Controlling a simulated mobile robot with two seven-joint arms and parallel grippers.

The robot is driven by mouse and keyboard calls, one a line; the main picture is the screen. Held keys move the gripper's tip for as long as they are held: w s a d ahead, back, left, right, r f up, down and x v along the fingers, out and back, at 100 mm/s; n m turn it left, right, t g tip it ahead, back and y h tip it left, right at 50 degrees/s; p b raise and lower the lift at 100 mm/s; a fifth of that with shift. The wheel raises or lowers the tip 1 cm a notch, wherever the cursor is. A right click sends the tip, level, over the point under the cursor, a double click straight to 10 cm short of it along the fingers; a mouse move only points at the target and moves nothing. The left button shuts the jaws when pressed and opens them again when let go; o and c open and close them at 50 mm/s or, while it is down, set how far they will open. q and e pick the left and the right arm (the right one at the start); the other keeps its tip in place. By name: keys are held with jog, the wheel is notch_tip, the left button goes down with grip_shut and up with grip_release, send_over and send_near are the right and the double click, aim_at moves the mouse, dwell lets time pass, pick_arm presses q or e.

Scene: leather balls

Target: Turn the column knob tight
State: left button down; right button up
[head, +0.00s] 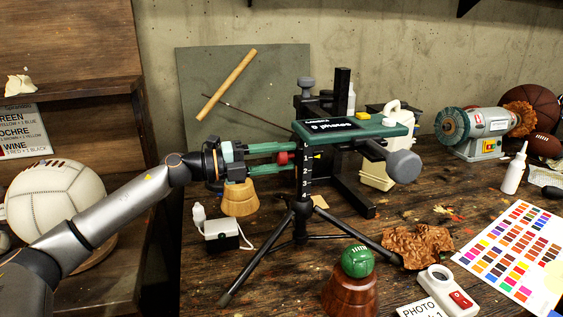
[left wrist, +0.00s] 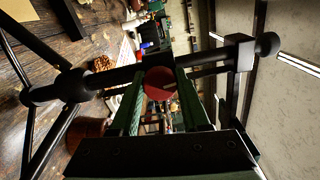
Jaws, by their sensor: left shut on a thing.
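The tripod's dark column (head: 306,185) stands upright on the table, with white numbers and a yellow pointer on it. The red column knob (head: 281,158) sits on its left side. My left gripper (head: 285,157) reaches in from the left with its green fingers around the knob and is shut on it. In the left wrist view the round red knob (left wrist: 159,83) lies between the two fingers, with the dark column running behind it. A green head with a small display (head: 335,126) tops the column. My right gripper is not in view.
A black stand (head: 342,100) is close behind the column. A green ball (head: 357,260) on a wooden pedestal and a white switch box (head: 445,292) are in front. A white box with a cable (head: 222,234) is by the left leg. A grinder (head: 480,130) stands at right.

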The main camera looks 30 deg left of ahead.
pick_arm(q)
jog(key=shift+m, duration=0.6)
jog(key=shift+b, duration=0.3)
jog(key=shift+c, duration=1.9)
grip_release()
